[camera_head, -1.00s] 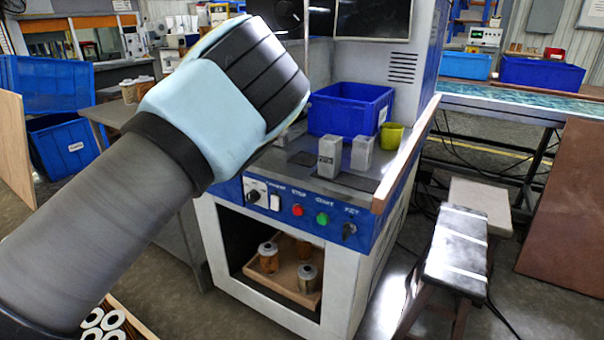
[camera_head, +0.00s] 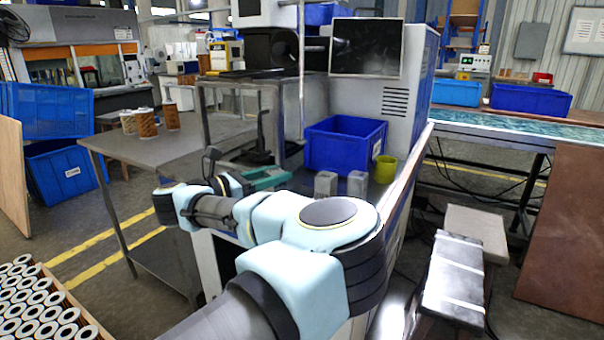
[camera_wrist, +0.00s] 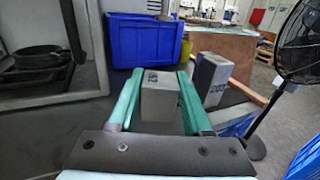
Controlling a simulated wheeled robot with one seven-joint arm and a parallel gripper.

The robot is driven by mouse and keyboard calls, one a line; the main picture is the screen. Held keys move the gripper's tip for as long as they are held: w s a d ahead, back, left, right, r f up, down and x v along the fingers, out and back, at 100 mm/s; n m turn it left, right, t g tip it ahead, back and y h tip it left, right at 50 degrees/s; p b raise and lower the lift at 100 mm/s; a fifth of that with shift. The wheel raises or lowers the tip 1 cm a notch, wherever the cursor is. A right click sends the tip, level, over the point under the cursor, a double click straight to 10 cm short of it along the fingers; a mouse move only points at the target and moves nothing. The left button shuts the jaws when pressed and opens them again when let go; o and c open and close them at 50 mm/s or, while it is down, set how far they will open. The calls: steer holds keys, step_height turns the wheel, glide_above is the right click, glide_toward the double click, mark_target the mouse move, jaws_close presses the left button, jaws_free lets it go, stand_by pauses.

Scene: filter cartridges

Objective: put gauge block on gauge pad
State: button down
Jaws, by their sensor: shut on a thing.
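The gauge block looks like a grey upright block with a dark marking on its face. In the wrist view this block (camera_wrist: 160,104) stands between the green fingers of my gripper (camera_wrist: 159,78), which are shut on it. In the head view my gripper (camera_head: 284,179) is above the machine's worktop, left of two grey blocks. The left block (camera_head: 326,186) seems to be the held one. A second, similar grey block (camera_wrist: 209,80) stands to its right, outside my fingers; it also shows in the head view (camera_head: 357,185). I cannot make out the gauge pad; my arm covers much of the worktop.
A blue bin (camera_head: 345,145) stands close behind the blocks, with a yellow-green cup (camera_head: 385,169) to its right. A raised wooden edge runs along the worktop's right side. A fan (camera_wrist: 290,70) shows at the wrist view's right. A grey table (camera_head: 170,145) stands at left.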

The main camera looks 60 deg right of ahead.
steer(key=p+x, duration=0.1)
steer(key=x, duration=0.7)
steer(key=shift+r, duration=0.15)
steer(key=shift+f+p, duration=0.45)
steer(key=shift+f, duration=1.3)
steer(key=shift+c, duration=1.6)
jaws_free()
steer(key=v, duration=1)
steer(key=shift+w+r+b, duration=0.2)
steer(key=shift+b, duration=0.15)
steer(key=shift+w+a+f+p, duration=0.1)
steer(key=shift+a+p, duration=0.1)
steer(key=shift+a, duration=0.25)
steer(key=shift+w+a+f+p, duration=0.1)
steer(key=shift+a+p, duration=0.1)
steer(key=shift+a, duration=0.25)
